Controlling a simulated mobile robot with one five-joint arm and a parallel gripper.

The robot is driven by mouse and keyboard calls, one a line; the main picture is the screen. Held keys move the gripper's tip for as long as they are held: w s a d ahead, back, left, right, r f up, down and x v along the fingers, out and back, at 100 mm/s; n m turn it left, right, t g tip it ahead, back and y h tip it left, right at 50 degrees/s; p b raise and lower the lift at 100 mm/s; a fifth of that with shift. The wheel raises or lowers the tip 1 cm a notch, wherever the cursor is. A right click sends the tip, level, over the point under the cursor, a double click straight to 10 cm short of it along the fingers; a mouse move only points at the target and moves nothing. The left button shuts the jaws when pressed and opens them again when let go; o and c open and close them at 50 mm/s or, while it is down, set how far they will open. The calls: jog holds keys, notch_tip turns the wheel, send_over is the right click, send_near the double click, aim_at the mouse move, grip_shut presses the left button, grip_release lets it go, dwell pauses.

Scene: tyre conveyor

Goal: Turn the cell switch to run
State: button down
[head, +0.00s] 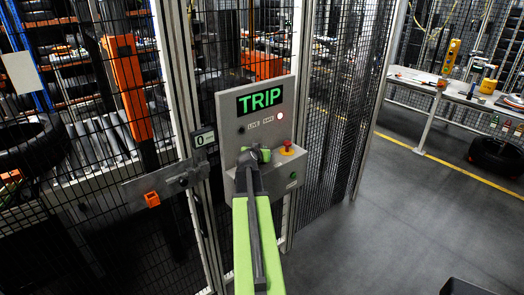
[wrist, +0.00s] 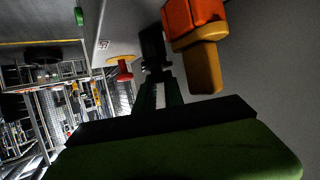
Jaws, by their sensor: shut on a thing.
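The grey control panel (head: 228,110) hangs on the fence post with a green TRIP display (head: 260,99) at its top. Below the display are LIVE and SAFE labels, with a pale pink lamp (head: 280,115) lit beside SAFE. My gripper (head: 252,158) is at the panel's lower part and covers the cell switch in the head view. In the wrist view my gripper (wrist: 158,84) is shut on a dark part, the cell switch (wrist: 153,48). The switch's position marks are hidden.
A red stop button (head: 286,148) sits right of my gripper; it also shows in the wrist view (wrist: 122,72). An orange and yellow block (wrist: 195,40) is close beside the fingers there. Mesh fence and a latch plate (head: 165,184) stand left.

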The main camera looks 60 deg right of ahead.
jog(key=shift+f, duration=0.1)
dwell(0.3)
jog(key=c, duration=1.4)
grip_release()
jog(key=shift+c, duration=0.2)
